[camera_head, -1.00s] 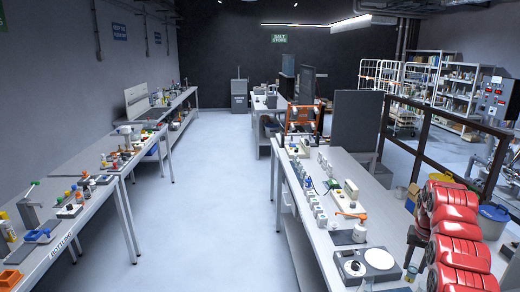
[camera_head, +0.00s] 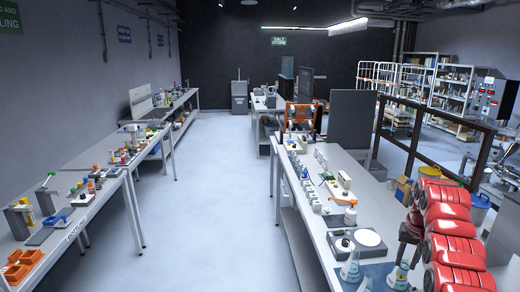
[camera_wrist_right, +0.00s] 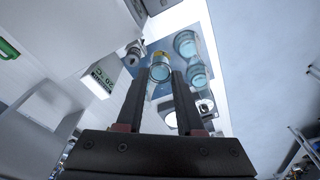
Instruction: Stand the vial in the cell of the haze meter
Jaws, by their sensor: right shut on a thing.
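In the right wrist view, a small glass vial (camera_wrist_right: 160,72) with a yellowish top sits between the two dark fingertips of my right gripper (camera_wrist_right: 161,78). The fingers are shut on it, and it appears held above the bench. In the head view, my red right arm comes in at the lower right, and my right gripper (camera_head: 408,238) is over the near end of the right bench (camera_head: 312,240). The vial is too small there to tell clearly. I cannot tell for sure which bench device is the haze meter or see its cell. My left gripper is out of view.
Two conical flasks (camera_head: 350,267) stand at the bench's near end, beside a device with a white round plate (camera_head: 368,237). Several small instruments line the bench behind. A second bench (camera_head: 120,185) runs along the left wall. The floor (camera_head: 215,215) between is clear.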

